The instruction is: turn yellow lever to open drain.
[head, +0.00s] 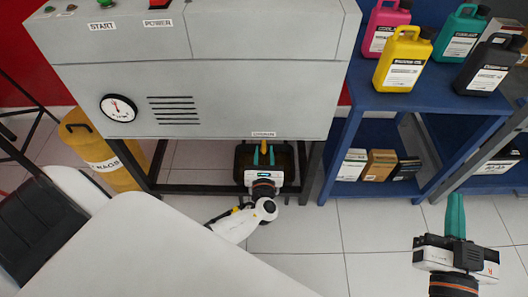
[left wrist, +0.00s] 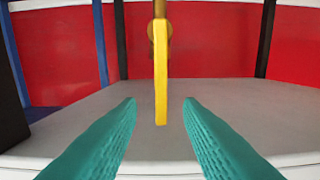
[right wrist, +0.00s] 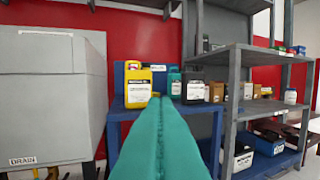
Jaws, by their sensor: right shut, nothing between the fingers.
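The yellow lever (left wrist: 161,75) hangs down in the left wrist view, below a brass-coloured valve body (left wrist: 151,33). In the head view its top (head: 264,146) shows just under the machine's DRAIN label (head: 263,134). My left gripper (left wrist: 160,103) is open, with one teal finger on each side of the lever and visible gaps between. In the head view the left gripper (head: 264,156) is under the machine's lower front edge, over a dark tray (head: 243,159). My right gripper (head: 456,204) is shut and empty, over the floor at the right.
The grey machine (head: 230,85) stands above the left gripper. A blue shelf (head: 350,125) with several jugs, including a yellow jug (head: 402,62), stands to its right. A yellow barrel (head: 85,140) stands at left. The tiled floor (head: 370,235) between my grippers is clear.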

